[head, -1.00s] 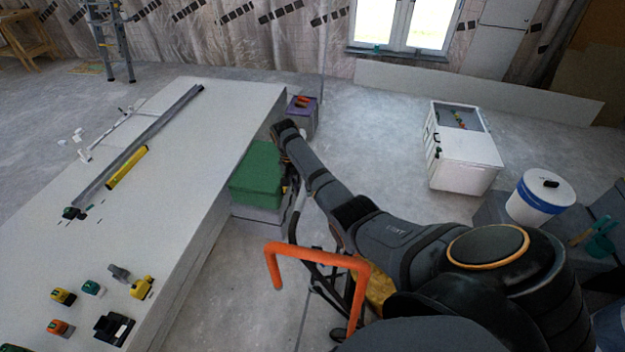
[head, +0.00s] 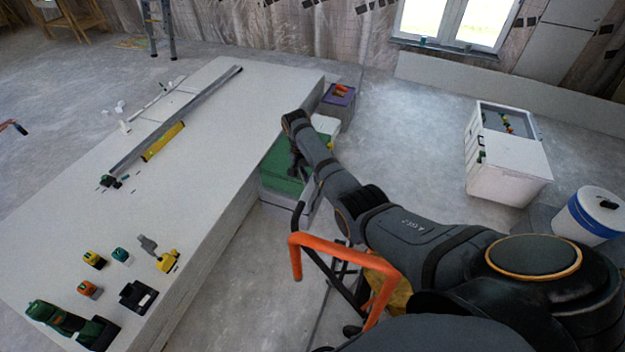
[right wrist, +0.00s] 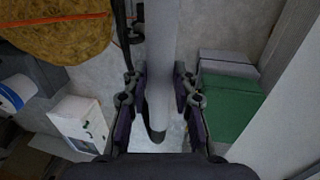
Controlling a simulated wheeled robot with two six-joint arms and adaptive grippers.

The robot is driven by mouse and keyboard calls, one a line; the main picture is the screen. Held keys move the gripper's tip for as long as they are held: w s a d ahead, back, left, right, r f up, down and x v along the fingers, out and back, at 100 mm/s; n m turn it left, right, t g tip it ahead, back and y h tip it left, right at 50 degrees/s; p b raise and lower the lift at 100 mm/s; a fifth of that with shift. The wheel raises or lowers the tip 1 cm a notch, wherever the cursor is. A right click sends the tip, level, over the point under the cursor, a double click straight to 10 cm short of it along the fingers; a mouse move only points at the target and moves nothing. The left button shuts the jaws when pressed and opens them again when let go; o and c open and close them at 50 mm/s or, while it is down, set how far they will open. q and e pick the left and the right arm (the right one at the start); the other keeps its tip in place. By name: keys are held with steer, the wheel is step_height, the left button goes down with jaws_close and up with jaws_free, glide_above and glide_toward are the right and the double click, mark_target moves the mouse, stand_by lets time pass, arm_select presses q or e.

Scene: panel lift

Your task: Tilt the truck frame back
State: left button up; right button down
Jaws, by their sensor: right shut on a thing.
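The truck frame has an orange U-shaped handle (head: 345,247) and dark tubes in the head view, in front of my right arm. Its lower part is partly hidden by the arm. My right gripper (head: 297,160) is at the far end of the arm, beside the white table's side, small and dark there. In the right wrist view my right gripper (right wrist: 157,84) is shut on a grey tube (right wrist: 160,50) of the frame, which runs between the fingers. My left gripper is not in view.
A white table (head: 110,215) with tools fills the left. A green box (head: 283,170) on grey boxes stands against its side, close to my gripper. A white cabinet (head: 512,172) and a white bucket (head: 590,215) stand right. Floor between (head: 400,150) is clear.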

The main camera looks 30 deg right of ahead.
steer(key=c, duration=1.4)
jaws_free()
steer(key=shift+s+a+f, duration=0.15)
steer(key=shift+s+f, duration=0.1)
steer(key=shift+f, duration=0.25)
steer(key=shift+o, duration=1.2)
steer(key=shift+w, duration=0.2)
steer(key=shift+o, duration=0.4)
steer(key=shift+w, duration=0.15)
steer(key=shift+r, duration=0.25)
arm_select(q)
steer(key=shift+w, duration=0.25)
arm_select(e)
step_height(320, 180, up, 11)
steer(key=w+a, duration=0.1)
steer(key=shift+w+r, duration=0.2)
steer(key=shift+w, duration=0.15)
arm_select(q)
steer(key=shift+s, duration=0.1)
arm_select(e)
steer(key=shift+a+f, duration=0.1)
steer(key=shift+a, duration=0.05)
